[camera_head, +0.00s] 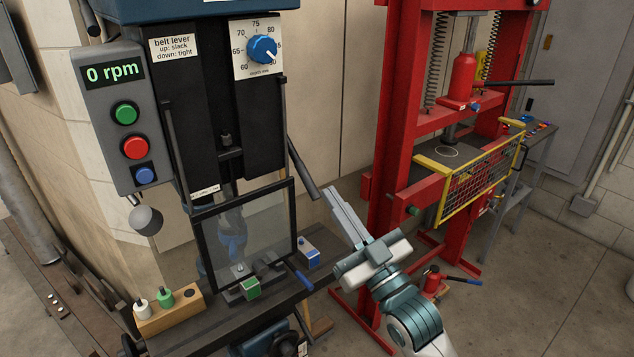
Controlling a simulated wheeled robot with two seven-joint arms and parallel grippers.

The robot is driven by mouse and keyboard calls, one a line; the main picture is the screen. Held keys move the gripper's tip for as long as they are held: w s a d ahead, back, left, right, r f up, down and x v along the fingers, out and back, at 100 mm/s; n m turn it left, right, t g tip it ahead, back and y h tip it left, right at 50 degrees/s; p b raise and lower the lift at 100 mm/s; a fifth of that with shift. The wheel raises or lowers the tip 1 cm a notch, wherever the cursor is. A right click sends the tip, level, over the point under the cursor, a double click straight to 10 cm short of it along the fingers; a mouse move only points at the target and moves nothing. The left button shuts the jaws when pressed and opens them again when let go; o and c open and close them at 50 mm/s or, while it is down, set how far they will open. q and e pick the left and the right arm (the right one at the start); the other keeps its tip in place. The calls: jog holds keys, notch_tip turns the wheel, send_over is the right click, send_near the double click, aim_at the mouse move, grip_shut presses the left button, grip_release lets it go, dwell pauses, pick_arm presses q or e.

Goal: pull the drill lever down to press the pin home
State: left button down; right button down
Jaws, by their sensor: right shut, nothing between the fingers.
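The drill press has a black lever (302,170) on its right side, slanting down and to the right to a thick grip. My right gripper (338,204) is shut and empty, its fingers pointing up and left. Its tips appear close to the lever's lower end; I cannot tell whether they touch. A clear guard (262,226) with a black frame stands in front of the spindle area. Through it a blue part (232,243) shows dimly. I cannot make out the pin. My left gripper is not in view.
A control box (127,130) reads 0 rpm, and the depth dial (262,49) is above. A wooden block (170,312) with bottles and a blue-handled vise (298,275) sit on the drill table. A red press (396,110) with a yellow mesh guard (480,178) stands right.

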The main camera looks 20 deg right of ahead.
jog(key=w+a+p, duration=0.1)
jog(key=w+p, duration=0.1)
jog(key=w, duration=0.5)
jog(key=shift+a+f+p, duration=0.2)
jog(key=shift+f+p, duration=0.2)
jog(key=shift+f, duration=0.05)
jog(key=shift+w+f+b, duration=0.15)
jog(key=shift+f+b, duration=0.15)
jog(key=shift+f, duration=0.1)
